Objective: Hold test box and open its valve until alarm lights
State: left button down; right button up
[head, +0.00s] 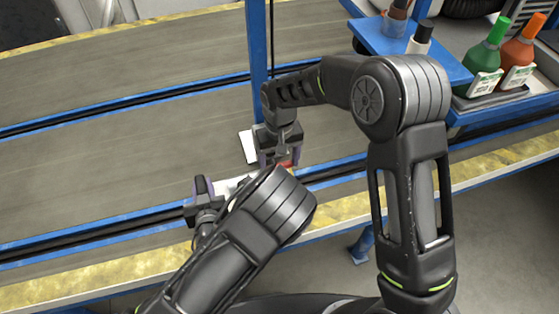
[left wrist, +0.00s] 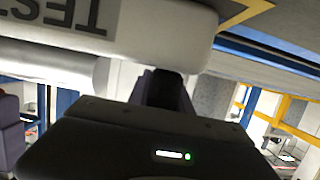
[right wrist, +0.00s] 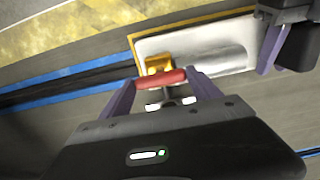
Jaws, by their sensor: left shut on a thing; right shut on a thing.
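The white test box (head: 232,184) lies low between my two grippers in the head view, mostly hidden by my arm. In the left wrist view the box (left wrist: 165,25) fills the top, with upside-down TEST lettering. My left gripper (head: 205,190) is shut on the box's end. The right wrist view shows the box's pale face (right wrist: 205,48) with a yellow edge, a brass valve (right wrist: 155,63) and its red handle (right wrist: 161,78). My right gripper (right wrist: 160,88) is shut on the red handle, with a finger at each end. I cannot make out an alarm light.
A grey conveyor belt (head: 100,140) with blue rails runs behind the box. A blue post (head: 257,60) stands close behind my right gripper. A blue shelf (head: 470,65) at upper right holds a green bottle (head: 485,60), an orange bottle (head: 522,55) and other containers.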

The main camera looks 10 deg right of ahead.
dwell(0.4)
jog(key=o, duration=1.4)
notch_tip(320, 180, up, 12)
pick_arm(q)
jog(key=c, duration=1.1)
grip_release()
